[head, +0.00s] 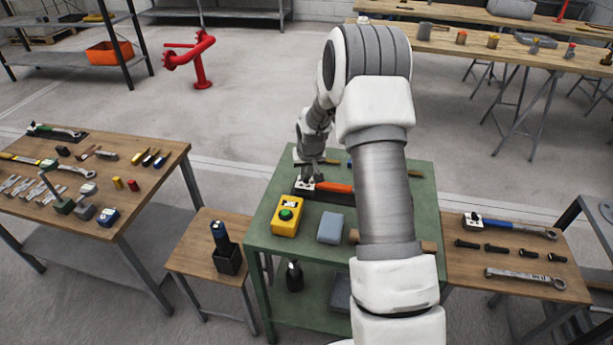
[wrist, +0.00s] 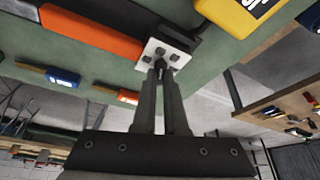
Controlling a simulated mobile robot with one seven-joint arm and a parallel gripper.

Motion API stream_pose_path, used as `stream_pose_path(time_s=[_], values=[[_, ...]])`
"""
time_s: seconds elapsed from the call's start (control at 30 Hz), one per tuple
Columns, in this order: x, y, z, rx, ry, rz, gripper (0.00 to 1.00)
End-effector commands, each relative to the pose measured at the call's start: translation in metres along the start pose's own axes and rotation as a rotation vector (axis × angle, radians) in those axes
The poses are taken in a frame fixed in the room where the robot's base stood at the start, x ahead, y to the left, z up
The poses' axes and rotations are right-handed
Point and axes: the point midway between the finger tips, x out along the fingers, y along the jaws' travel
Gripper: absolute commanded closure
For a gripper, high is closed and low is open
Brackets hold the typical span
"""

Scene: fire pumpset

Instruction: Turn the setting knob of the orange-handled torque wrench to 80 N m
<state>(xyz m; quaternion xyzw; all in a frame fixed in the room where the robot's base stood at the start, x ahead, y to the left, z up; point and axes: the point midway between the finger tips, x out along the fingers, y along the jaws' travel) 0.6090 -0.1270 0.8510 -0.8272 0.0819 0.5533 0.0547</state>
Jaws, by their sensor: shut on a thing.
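The orange-handled torque wrench (head: 335,187) lies in a dark holder (head: 325,198) on the green bench; its orange handle also shows in the wrist view (wrist: 90,35). A white square plate with dark marks (wrist: 150,50) sits at the handle's end, and it shows small in the head view. My gripper (wrist: 161,68) points at this plate, its two fingers close together at the small dark setting knob (wrist: 160,60). The fingers are shut on the knob and partly hide it. The set value is not readable in either view.
On the green bench (head: 262,232), a yellow box with a green button (head: 288,216) and a grey block (head: 331,228) lie nearer. My arm hides part of the bench. A blue-handled wrench (head: 505,226) lies on the right table. The left table (head: 130,205) holds many tools.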

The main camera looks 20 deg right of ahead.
Motion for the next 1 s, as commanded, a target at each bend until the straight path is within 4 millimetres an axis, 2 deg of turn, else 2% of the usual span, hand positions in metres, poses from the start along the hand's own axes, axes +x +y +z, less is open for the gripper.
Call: stream_pose_path(time_s=[0.7,1.0], values=[[0.0008,-0.0056,-0.0023,0.586,0.003,0.243,1.0],[0.0005,-0.0059,-0.0031,0.761,0.003,0.315,1.0]])
